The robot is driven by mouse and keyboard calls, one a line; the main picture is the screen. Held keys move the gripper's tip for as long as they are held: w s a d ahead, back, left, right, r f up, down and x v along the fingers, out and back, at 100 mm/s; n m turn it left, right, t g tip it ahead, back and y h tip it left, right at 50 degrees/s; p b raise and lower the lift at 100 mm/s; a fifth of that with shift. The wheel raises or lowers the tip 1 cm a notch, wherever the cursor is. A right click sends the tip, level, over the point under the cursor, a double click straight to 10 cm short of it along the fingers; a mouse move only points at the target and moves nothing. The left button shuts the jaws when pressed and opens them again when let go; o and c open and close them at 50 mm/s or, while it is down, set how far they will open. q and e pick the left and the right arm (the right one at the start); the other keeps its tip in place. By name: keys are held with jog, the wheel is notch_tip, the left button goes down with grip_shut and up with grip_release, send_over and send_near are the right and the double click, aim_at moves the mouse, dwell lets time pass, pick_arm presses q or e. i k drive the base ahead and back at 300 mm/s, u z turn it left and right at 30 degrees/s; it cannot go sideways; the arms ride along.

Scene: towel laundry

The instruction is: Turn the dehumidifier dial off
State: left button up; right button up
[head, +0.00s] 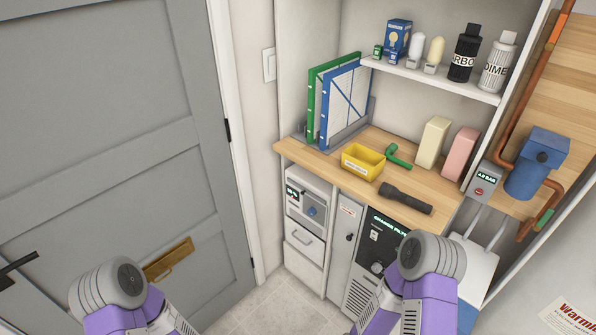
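Under the counter stands a unit with a black control panel (383,240), a lit green display that seems to read "CHANGE FILTER", and vents low down. A round knob (377,267) sits low on that panel, partly close to my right arm, which covers the unit's right side. It looks like the dehumidifier, but no label confirms this. Its dial setting is too small to read. To the left, a white unit has a small display and a blue round dial (312,211). Both my arms show at the bottom, but neither gripper is in view.
The wooden counter (290,150) holds a yellow bin (363,162), a black flashlight (405,198), a green fitting (397,155) and framed filters. A grey door (100,130) stands left. Tiled floor (290,290) is open in front.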

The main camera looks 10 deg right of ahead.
aim_at(312, 211)
jog(key=z, duration=0.15)
jog(key=i, duration=1.2)
jog(key=u, duration=0.25)
